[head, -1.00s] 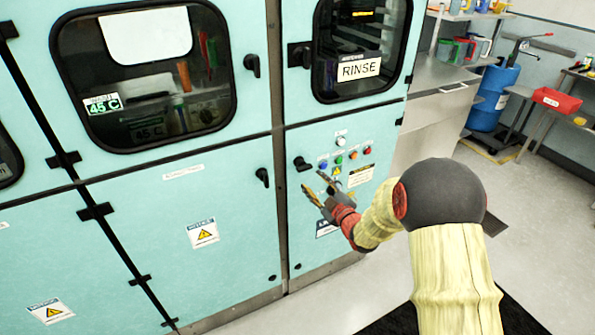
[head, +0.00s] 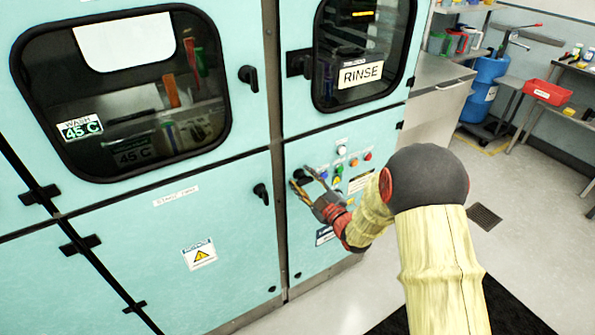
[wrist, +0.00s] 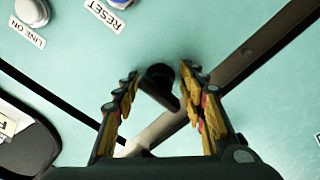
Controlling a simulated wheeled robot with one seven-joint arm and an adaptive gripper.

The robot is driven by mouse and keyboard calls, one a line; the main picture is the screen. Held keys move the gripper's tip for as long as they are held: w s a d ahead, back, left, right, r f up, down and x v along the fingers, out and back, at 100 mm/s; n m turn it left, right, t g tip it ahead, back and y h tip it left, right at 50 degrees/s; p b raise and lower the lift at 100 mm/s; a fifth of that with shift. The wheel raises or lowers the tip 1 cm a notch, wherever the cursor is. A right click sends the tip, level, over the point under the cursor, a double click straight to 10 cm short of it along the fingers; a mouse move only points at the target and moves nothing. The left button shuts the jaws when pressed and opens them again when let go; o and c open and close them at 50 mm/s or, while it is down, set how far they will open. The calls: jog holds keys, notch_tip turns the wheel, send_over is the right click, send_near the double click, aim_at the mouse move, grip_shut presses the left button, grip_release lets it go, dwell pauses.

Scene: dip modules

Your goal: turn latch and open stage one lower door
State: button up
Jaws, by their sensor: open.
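The teal lower left door (head: 120,240) is closed. It carries a small white label (head: 177,196), too blurred to read surely, and a black latch (head: 261,193) near its right edge, pointing downward. My gripper (head: 301,178) is open and empty, right of that latch, in front of the button panel (head: 325,200). In the wrist view, my open fingers (wrist: 158,88) flank a black latch (wrist: 158,76) on the panel's side of the metal post (wrist: 235,65). I cannot tell whether they touch it.
Coloured buttons (head: 354,162) sit right of my gripper. Above are windowed doors, one marked RINSE (head: 361,75), with black latches (head: 249,78). A side bench (head: 445,72) and blue drum (head: 484,90) stand at the right. Floor (head: 545,210) between is clear.

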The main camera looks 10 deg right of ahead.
jog(key=shift+w, duration=0.1)
jog(key=shift+c, duration=0.9)
jog(key=shift+r, duration=0.1)
grip_shut()
